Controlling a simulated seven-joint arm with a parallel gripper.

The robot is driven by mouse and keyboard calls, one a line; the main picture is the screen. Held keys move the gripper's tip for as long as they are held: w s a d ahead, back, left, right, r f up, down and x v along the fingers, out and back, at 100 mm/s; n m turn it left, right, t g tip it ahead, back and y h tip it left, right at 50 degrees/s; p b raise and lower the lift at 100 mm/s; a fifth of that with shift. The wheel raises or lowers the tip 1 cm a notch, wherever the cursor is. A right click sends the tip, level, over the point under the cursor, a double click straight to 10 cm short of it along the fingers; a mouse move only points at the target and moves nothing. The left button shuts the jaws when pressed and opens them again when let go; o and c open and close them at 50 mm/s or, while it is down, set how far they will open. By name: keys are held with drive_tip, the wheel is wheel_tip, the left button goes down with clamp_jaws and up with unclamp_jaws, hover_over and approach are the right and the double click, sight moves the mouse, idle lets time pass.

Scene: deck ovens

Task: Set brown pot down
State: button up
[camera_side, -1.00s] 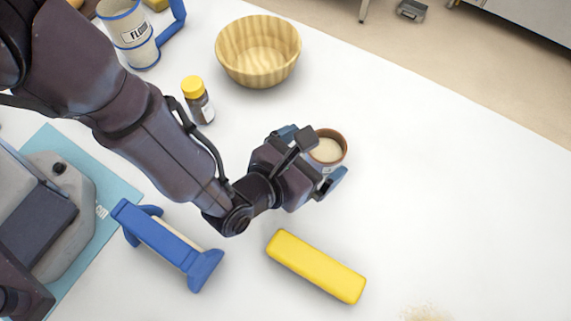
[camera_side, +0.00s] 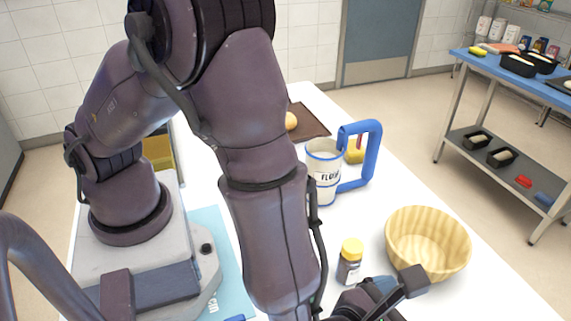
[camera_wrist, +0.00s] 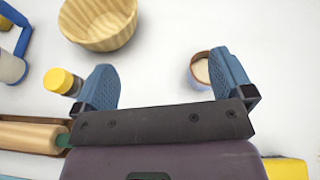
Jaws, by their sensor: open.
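The brown pot (camera_wrist: 200,72) shows in the wrist view, upright on the white table with pale contents inside its brown rim. My gripper (camera_wrist: 160,64) is open, with its two blue fingers wide apart and nothing held between them. The pot is beside the right finger, which hides part of its right side. I cannot tell whether they touch. In the side view only part of my gripper shows at the bottom edge, and the pot is out of view.
A wooden bowl (camera_side: 428,243), a yellow-capped jar (camera_side: 349,262) and a flour mug (camera_side: 324,172) with a blue handle stand on the table. In the wrist view, a rolling pin (camera_wrist: 30,137) lies left and a yellow block (camera_wrist: 285,168) lower right. White table between the fingers is clear.

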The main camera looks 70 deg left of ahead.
drive_tip(key=w+a+r+n+g+y, duration=0.1)
drive_tip(key=a+r+n+g+y, duration=0.25)
drive_tip(key=a+r+n, duration=0.6)
drive_tip(key=w+a+r+n+g+y, duration=0.1)
drive_tip(key=a+r+n+g+y, duration=0.25)
drive_tip(key=a+n, duration=0.6)
drive_tip(key=s+a+r+n+g+h, duration=0.1)
drive_tip(key=s+a+r+n+h, duration=0.6)
drive_tip(key=s+n, duration=0.7)
drive_tip(key=a+r+n, duration=0.1)
drive_tip(key=a+r, duration=0.1)
drive_tip(key=a, duration=0.1)
drive_tip(key=shift+r+h, duration=0.2)
drive_tip(key=shift+h, duration=0.2)
